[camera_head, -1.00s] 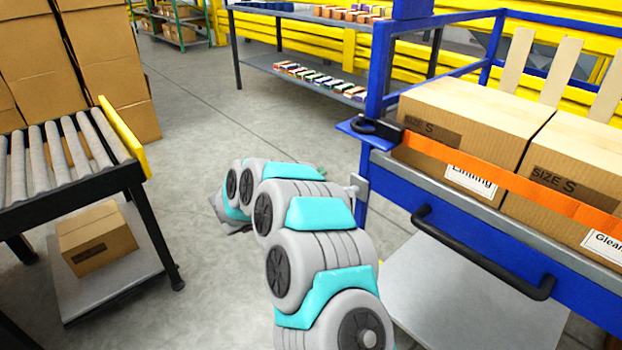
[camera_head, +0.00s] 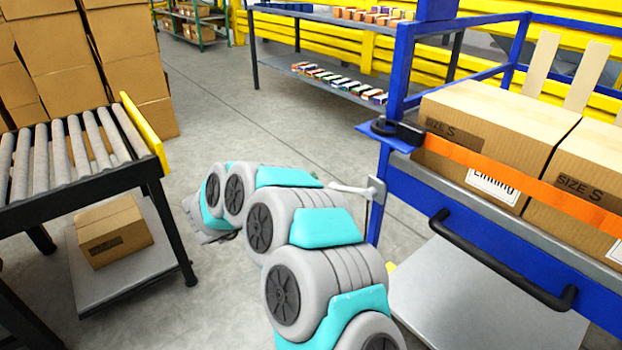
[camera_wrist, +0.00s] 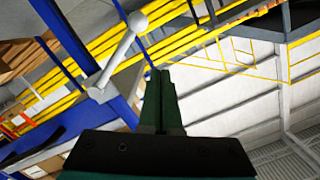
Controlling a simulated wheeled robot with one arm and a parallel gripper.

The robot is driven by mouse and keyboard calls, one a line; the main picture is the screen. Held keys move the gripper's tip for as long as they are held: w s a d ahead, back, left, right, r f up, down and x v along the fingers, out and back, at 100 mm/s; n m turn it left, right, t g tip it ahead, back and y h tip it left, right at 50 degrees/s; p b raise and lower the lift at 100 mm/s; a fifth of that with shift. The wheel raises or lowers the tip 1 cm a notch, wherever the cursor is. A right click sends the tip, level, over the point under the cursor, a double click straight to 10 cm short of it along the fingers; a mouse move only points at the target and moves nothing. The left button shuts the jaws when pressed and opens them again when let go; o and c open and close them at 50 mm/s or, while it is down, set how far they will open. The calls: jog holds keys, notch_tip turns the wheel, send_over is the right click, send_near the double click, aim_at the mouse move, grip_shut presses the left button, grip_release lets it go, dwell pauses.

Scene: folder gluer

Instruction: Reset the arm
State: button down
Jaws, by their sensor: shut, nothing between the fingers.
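My grey and teal arm (camera_head: 300,235) reaches forward over the floor, left of the blue cart, in the head view. Its far end (camera_head: 210,220) points left and down, and the fingertips cannot be made out there. In the wrist view my gripper (camera_wrist: 160,95) shows two dark green fingers pressed together with nothing between them. A light grey lever with a rounded end (camera_wrist: 122,50) lies left of the fingers, apart from them in the picture. The lever (camera_head: 352,188) also shows in the head view, on the cart's corner post, just beyond my arm.
The blue cart (camera_head: 470,225) at right carries cartons (camera_head: 490,125) behind an orange strap (camera_head: 520,170). A roller conveyor (camera_head: 95,190) stands at left, with a box (camera_head: 112,232) on its lower shelf. A shelf rack (camera_head: 320,80) stands behind. Open floor (camera_head: 220,100) lies between.

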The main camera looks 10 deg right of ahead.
jog(key=shift+w, duration=0.1)
jog(key=w+a+r+n+t+y, duration=0.55)
jog(key=a+r+y, duration=0.35)
jog(key=a+y, duration=0.2)
jog(key=s+a+r+n+g+y, duration=0.35)
jog(key=s+a+n+y, duration=0.25)
jog(key=s+n+y, duration=0.3)
jog(key=s+d+f+n+g+h, duration=0.1)
jog(key=s+d+f+g, duration=0.3)
jog(key=s, duration=1.1)
jog(key=s+d+f+n+g+h, duration=0.1)
jog(key=s+d+f+g+h, duration=0.2)
jog(key=s+d, duration=0.8)
jog(key=s+d+f+n+g+h, duration=0.1)
jog(key=s+d+f+g, duration=0.4)
jog(key=s, duration=1.5)
jog(key=d+g+h, duration=0.1)
jog(key=d, duration=0.2)
jog(key=shift+g, duration=0.3)
jog(key=shift+d+f, duration=0.1)
